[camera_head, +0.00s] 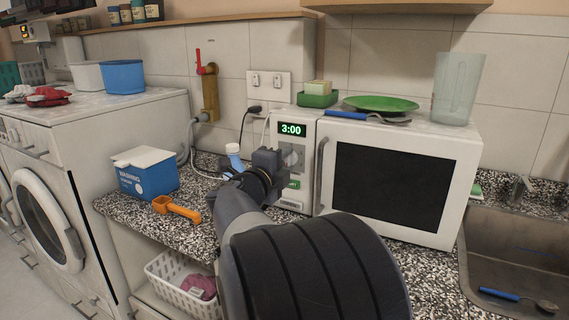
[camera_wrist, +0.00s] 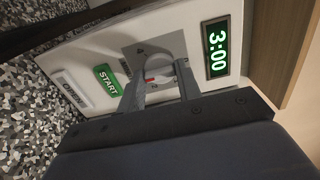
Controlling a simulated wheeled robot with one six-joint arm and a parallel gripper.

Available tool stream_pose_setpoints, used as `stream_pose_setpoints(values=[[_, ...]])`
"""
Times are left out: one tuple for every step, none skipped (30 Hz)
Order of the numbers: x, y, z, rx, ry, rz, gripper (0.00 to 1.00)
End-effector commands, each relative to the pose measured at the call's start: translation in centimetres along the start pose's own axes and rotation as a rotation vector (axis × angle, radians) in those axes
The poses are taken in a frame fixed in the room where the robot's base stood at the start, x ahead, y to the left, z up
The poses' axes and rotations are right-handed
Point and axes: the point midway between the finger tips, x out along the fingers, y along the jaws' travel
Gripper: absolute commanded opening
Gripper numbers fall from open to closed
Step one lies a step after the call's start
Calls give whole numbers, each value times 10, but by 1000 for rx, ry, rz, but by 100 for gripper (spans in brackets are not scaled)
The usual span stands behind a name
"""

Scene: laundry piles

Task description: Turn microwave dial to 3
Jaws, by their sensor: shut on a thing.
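The white microwave (camera_head: 452,165) stands on the speckled counter, its door closed. Its green display (camera_head: 292,129) reads 3:00, and the same display (camera_wrist: 216,49) shows rotated in the wrist view. The round grey dial (camera_wrist: 160,66) sits on the control panel between the display and the green START button (camera_wrist: 109,80). A small red mark shows at the dial. My gripper (camera_wrist: 160,88) is shut on the dial, one finger on each side of it. In the head view my gripper (camera_head: 272,160) is at the panel and my arm hides part of the microwave's lower front.
A green plate (camera_head: 381,103), a blue-handled utensil (camera_head: 345,115) and a clear cup (camera_head: 457,88) rest on the microwave. A blue washing box (camera_head: 146,178) and an orange scoop (camera_head: 180,209) are on the counter at left. A sink (camera_head: 500,235) is at right.

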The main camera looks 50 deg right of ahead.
Motion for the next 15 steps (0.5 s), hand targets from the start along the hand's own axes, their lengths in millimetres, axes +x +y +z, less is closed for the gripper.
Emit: stream_pose_setpoints(values=[[0,2,0,-2,0,4,10],[0,2,0,-2,0,4,34],[0,2,0,-2,0,4,37],[0,2,0,-2,0,4,39],[0,2,0,-2,0,3,42],[0,2,0,-2,0,3,45],[0,2,0,-2,0,3,47],[0,1,0,-2,0,2,50],[0,1,0,-2,0,2,53],[0,1,0,-2,0,2,55],[0,1,0,-1,0,1,55],[0,1,0,-1,0,1,55],[0,1,0,-1,0,1,55],[0,1,0,-1,0,1,55],[0,0,0,-1,0,1,55]])
